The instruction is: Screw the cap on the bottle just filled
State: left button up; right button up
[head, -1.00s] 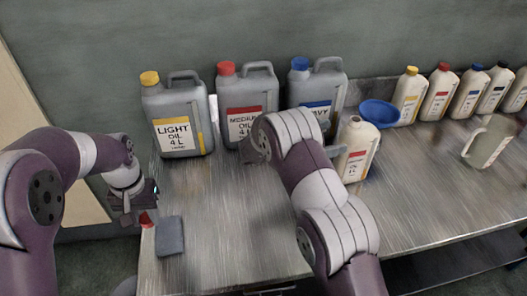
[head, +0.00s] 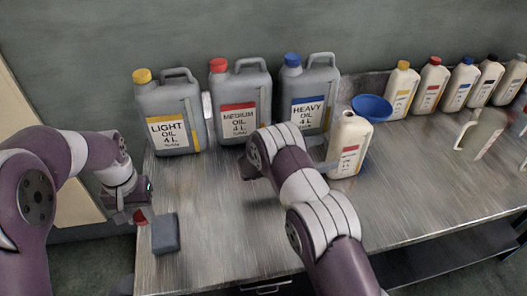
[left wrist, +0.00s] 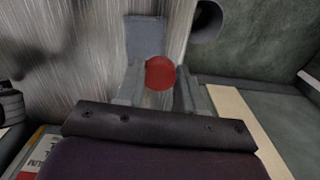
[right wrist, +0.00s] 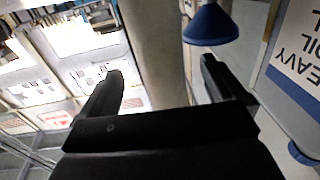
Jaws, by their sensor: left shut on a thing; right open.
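The uncapped cream bottle (head: 348,142) with a red label stripe stands upright on the metal table. My right gripper (right wrist: 162,78) is open, with the bottle's pale body (right wrist: 157,40) between its fingers in the right wrist view; contact cannot be told. In the head view, my right forearm hides most of that gripper. My left gripper (head: 132,212) is shut on a red cap (head: 140,217) near the table's left edge, well away from the bottle. The red cap (left wrist: 160,73) also shows between the fingers in the left wrist view.
Light (head: 170,115), medium (head: 240,100) and heavy (head: 309,90) oil canisters stand behind. A blue funnel (head: 372,106) is behind the bottle. A grey block (head: 165,233) lies by my left gripper.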

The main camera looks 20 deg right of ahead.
aim_at(343, 139)
jog(key=d+p, duration=0.1)
jog(key=d, duration=0.5)
jog(key=shift+s+d, duration=0.1)
jog(key=shift+d, duration=0.05)
jog(key=c, duration=1.8)
jog(key=shift+r, duration=0.1)
jog(key=shift+r, duration=1.9)
jog(key=s+d+r, duration=0.6)
jog(key=d+r, duration=0.1)
jog(key=d, duration=0.2)
jog(key=shift+s+d+b, duration=0.2)
jog(key=shift+s+b, duration=0.2)
